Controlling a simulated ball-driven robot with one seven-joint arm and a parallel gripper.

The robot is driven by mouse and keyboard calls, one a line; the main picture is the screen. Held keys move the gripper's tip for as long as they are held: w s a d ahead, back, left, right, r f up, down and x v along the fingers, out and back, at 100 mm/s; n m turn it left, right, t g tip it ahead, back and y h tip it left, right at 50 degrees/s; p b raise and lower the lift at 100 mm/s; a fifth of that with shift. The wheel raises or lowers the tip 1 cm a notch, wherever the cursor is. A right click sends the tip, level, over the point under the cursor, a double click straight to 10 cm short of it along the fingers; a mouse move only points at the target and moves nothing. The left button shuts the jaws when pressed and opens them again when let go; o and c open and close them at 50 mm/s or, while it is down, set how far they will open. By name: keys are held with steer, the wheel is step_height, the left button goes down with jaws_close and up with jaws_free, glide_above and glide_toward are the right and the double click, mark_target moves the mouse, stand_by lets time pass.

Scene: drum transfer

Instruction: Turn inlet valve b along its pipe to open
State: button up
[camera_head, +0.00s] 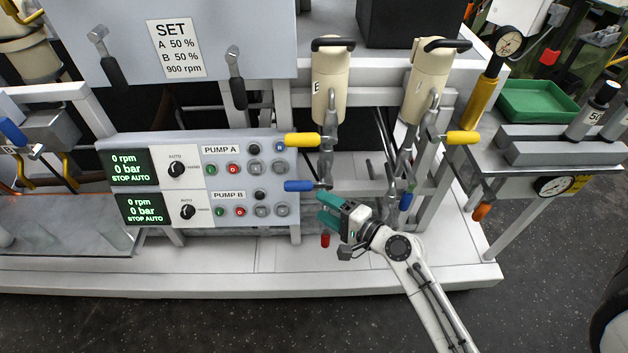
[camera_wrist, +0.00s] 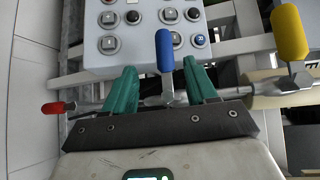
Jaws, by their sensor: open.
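A valve with a blue lever (camera_head: 300,186) sits low on the left pipe, below the cream cylinder marked E. The lever points left, across the upright pipe. In the wrist view the blue lever (camera_wrist: 164,48) stands between my two teal fingers, with clear space on both sides. My gripper (camera_head: 322,208) is open just below and right of the lever; it also shows in the wrist view (camera_wrist: 160,70). A second blue lever (camera_head: 405,201) hangs downward on the right pipe. I see no label telling which is inlet valve b.
A yellow lever (camera_head: 302,140) sits above on the left pipe; another yellow lever (camera_head: 463,137) is on the right. A red lever (camera_head: 325,240) hangs below my gripper. The pump panel (camera_head: 200,180) stands close on the left. The floor in front (camera_head: 250,325) is clear.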

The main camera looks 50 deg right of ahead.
mark_target(304, 190)
steer(key=shift+m+h, duration=0.3)
steer(key=shift+m, duration=0.1)
steer(key=w, duration=0.3)
steer(key=w+d+f, duration=0.1)
steer(key=w, duration=0.3)
steer(key=w+d+p, duration=0.1)
steer(key=w, duration=0.2)
steer(key=shift+w+d+f, duration=0.1)
steer(key=shift+w+f, duration=0.05)
steer(key=shift+w, duration=0.05)
jaws_close()
